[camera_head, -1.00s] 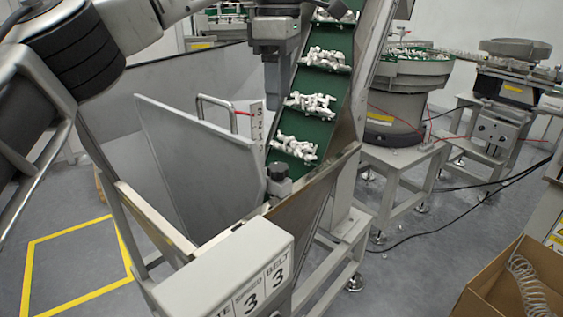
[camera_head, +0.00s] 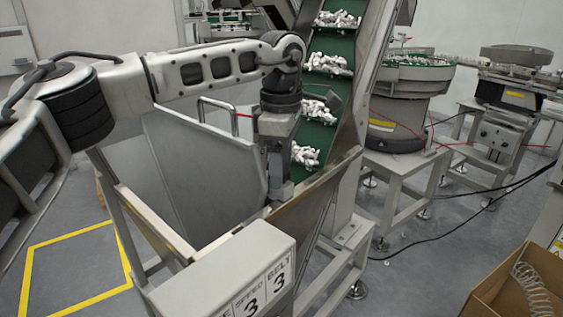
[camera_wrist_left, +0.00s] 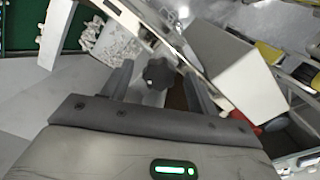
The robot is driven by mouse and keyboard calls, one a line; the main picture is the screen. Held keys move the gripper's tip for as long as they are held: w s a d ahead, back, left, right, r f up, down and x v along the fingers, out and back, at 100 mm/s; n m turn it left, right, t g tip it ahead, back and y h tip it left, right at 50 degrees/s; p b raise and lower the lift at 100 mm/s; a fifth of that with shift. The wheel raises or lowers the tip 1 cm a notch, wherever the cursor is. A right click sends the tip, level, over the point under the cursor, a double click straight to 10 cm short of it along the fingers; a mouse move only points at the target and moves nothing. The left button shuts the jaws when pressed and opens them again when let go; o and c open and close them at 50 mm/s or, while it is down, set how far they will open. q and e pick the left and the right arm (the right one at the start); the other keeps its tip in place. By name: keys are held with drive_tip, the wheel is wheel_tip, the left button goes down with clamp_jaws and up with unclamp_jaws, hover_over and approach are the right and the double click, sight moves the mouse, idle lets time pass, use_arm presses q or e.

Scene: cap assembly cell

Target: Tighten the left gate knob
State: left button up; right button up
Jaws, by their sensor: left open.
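The gate knob is a dark, lobed knob (camera_wrist_left: 157,73) in the left wrist view. It sits between the two spread fingers of my left gripper (camera_wrist_left: 158,82), with a gap on each side. In the head view my left gripper (camera_head: 280,168) points down at the hopper's back corner, over the knob's place, and hides most of the knob. The grey gate panel (camera_head: 205,150) stands tilted just left of it. My right gripper is in neither view.
The green cleated belt (camera_head: 322,105) carrying white parts rises right behind my gripper. The hopper's metal walls (camera_head: 325,185) and a grey control box (camera_head: 225,275) stand in front. A handle rail (camera_head: 218,103) is close on the left. An open cardboard box (camera_head: 490,285) lies lower right.

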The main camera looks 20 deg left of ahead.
use_arm(q)
drive_tip(key=c, duration=1)
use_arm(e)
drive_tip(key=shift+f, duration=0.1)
use_arm(q)
drive_tip(key=shift+r+m+p, duration=0.15)
drive_tip(key=shift+m+p, duration=0.2)
drive_tip(key=shift+m, duration=0.05)
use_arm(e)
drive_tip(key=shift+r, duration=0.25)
use_arm(q)
drive_tip(key=m+p, duration=0.2)
drive_tip(key=shift+m, duration=0.4)
drive_tip(key=m+p, duration=0.2)
drive_tip(key=m, duration=0.3)
drive_tip(key=shift+s+m, duration=0.1)
drive_tip(key=shift+m, duration=0.9)
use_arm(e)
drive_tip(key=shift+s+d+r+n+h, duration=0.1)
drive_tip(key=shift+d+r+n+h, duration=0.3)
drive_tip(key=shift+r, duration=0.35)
